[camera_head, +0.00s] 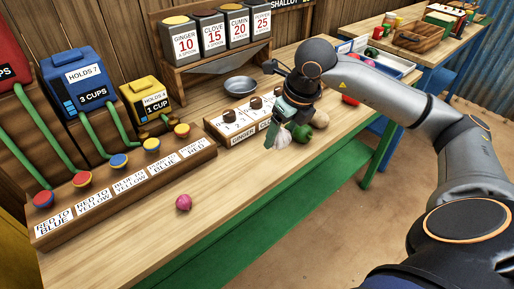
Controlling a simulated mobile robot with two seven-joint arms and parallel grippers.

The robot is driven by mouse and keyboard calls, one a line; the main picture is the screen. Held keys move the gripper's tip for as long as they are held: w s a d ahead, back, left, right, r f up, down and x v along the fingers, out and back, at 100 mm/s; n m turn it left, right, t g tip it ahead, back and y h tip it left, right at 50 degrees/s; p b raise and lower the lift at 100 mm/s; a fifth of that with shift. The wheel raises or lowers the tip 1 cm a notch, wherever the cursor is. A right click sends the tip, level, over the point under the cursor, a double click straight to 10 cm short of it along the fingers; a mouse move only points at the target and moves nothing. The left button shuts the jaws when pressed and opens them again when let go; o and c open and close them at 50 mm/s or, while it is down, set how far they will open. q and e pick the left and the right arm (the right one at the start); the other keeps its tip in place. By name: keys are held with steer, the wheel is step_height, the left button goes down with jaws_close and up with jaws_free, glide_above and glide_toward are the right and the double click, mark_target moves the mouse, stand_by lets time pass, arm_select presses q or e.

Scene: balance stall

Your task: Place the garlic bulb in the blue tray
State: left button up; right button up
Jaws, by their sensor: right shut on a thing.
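The white garlic bulb (282,139) is between the fingers of my right gripper (284,131), near the front edge of the wooden counter. The gripper is shut on it, and the fingers hide part of it. I cannot tell how far the bulb is above the counter. A blue-rimmed tray (401,67), the likely blue tray, lies at the back right; my right arm hides part of it. My left gripper is out of view.
A green vegetable (302,134) and a brown, potato-like one (319,120) are close beside the gripper. A labelled wooden block (221,128) stands left of it. A metal bowl (240,86) is behind. A pink ball (183,202) lies on clear counter.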

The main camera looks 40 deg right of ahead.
steer(key=s+d+r+b, duration=0.1)
steer(key=s+d+r, duration=0.1)
steer(key=s+d, duration=0.2)
steer(key=shift+s+d+r+b, duration=0.2)
steer(key=shift+s+r+b, duration=0.05)
steer(key=shift+r+b, duration=0.15)
